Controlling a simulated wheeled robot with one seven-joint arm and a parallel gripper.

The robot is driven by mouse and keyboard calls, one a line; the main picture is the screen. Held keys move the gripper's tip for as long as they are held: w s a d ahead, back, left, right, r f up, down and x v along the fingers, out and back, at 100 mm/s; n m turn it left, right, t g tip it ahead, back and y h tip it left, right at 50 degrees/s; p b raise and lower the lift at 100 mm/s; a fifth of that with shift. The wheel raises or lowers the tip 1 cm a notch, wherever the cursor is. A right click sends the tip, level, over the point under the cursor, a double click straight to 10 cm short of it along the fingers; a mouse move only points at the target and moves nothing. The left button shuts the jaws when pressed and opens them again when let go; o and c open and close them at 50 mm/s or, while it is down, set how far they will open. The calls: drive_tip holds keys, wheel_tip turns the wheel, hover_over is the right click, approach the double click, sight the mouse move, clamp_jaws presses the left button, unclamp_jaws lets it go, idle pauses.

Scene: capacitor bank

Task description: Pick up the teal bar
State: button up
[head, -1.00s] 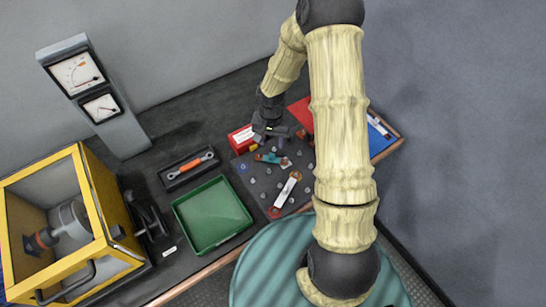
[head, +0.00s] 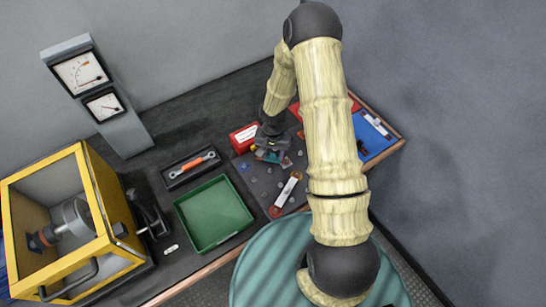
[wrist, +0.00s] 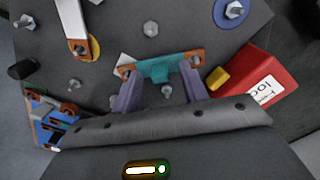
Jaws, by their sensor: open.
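The teal bar (wrist: 163,68) lies on the dark bolt board in the wrist view, with copper-coloured ends. In the head view the teal bar (head: 268,156) is partly hidden under my gripper (head: 270,146). In the wrist view my gripper (wrist: 161,90) is open, its two purple fingers apart. The fingertips are close to the teal bar, one near each end. I cannot tell whether they touch it. A bolt stands between the fingers.
The dark board (head: 259,188) bears several bolts and a white bar (head: 287,191) with copper-coloured ends. A green tray (head: 213,246), a wrench tray (head: 174,184) and a yellow-framed case (head: 92,188) are to the left.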

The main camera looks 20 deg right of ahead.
sight(273, 154)
idle(0.5)
clamp_jaws()
drive_tip(key=shift+r, duration=0.15)
wheel_tip(273, 154, up, 10)
idle(0.4)
idle(0.4)
